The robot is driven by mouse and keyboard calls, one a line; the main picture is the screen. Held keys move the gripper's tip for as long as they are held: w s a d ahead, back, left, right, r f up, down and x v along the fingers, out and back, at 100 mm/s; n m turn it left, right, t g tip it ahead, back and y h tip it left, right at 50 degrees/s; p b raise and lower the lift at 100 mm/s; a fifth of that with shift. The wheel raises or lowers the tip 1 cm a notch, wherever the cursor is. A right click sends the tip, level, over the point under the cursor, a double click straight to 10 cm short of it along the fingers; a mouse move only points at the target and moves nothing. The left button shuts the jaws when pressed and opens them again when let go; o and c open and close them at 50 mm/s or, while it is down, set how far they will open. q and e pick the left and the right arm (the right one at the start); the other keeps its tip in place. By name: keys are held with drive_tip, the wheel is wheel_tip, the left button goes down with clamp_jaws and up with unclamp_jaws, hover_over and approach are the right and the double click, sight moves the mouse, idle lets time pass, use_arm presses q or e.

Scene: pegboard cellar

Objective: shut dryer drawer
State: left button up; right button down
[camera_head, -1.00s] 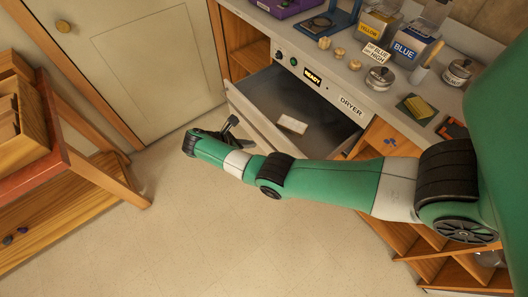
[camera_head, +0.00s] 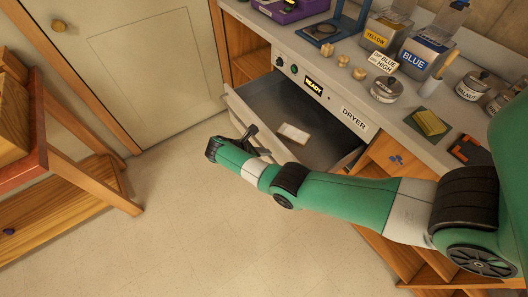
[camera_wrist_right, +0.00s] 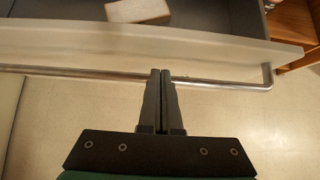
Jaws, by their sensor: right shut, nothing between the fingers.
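The dryer drawer (camera_head: 258,136) is pulled open below the dryer panel (camera_head: 325,93), which bears a lit READY display and a DRYER label. A pale block (camera_head: 293,132) lies in the drawer. I cannot tell whether the tips touch the bar. My left gripper is out of view.
The counter (camera_head: 400,105) above holds YELLOW and BLUE containers, small knobs, lidded tins and a yellow-topped block (camera_head: 430,122). A wooden shelf unit (camera_head: 70,195) stands at the left. The floor (camera_head: 200,230) in front is clear.

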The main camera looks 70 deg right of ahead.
drive_tip(key=shift+s+d, duration=0.4)
drive_tip(key=shift+d, duration=0.2)
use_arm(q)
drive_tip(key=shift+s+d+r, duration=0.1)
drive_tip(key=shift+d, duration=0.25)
use_arm(e)
drive_tip(key=shift+w+a, duration=0.1)
drive_tip(key=shift+a, duration=0.05)
